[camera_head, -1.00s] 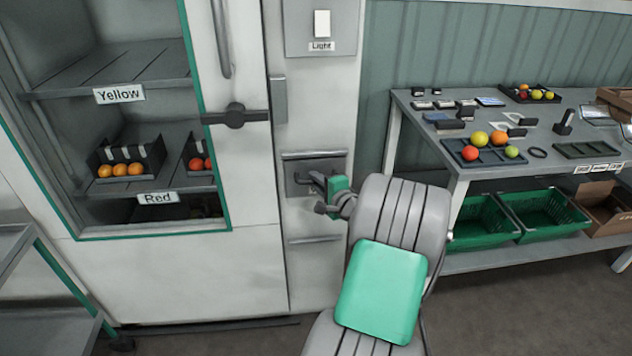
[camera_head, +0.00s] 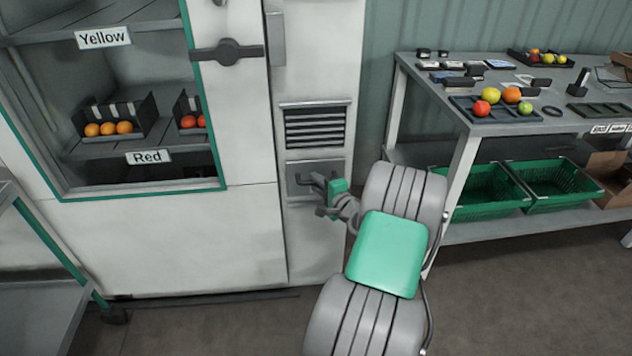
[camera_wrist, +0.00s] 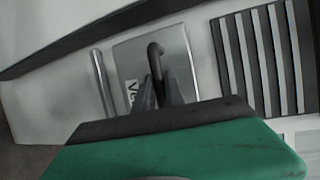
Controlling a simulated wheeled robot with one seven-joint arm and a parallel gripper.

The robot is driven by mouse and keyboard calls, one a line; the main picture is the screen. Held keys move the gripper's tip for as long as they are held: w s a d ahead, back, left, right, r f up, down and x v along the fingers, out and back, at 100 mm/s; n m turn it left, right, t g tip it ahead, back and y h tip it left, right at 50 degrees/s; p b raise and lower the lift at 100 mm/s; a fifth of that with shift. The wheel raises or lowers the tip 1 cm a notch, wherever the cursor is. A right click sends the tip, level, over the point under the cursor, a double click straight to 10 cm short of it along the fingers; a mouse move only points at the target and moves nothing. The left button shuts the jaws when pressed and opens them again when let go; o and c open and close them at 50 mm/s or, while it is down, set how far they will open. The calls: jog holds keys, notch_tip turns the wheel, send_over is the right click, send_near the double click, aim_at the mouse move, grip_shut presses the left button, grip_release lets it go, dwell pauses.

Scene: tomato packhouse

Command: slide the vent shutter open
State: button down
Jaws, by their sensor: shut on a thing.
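The vent shutter (camera_head: 334,170) is a grey metal plate on the narrow white panel right of the cabinet. It sits low, below the dark slatted vent (camera_head: 315,127), whose slats are uncovered. The shutter also shows in the wrist view (camera_wrist: 183,55), with the slats (camera_wrist: 262,60) to its right. A dark hooked handle (camera_wrist: 154,55) stands out from the plate. My gripper (camera_head: 321,183) is shut on this handle; the wrist view shows its dark fingers (camera_wrist: 160,92) around the handle's lower part. They partly hide a label on the plate.
A cabinet with shelves of fruit (camera_head: 108,129) stands at the left, its dark latch (camera_head: 227,52) above the vent. A grey worktable (camera_head: 430,95) with fruit trays and green crates (camera_head: 490,205) is at the right. Open floor (camera_head: 220,330) lies in front.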

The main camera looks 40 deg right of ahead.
jog(key=shift+f, duration=0.35)
jog(key=c, duration=1.7)
grip_release()
jog(key=o, duration=0.3)
jog(key=shift+r, duration=0.1)
jog(key=p+v, duration=0.1)
jog(key=v, duration=0.7)
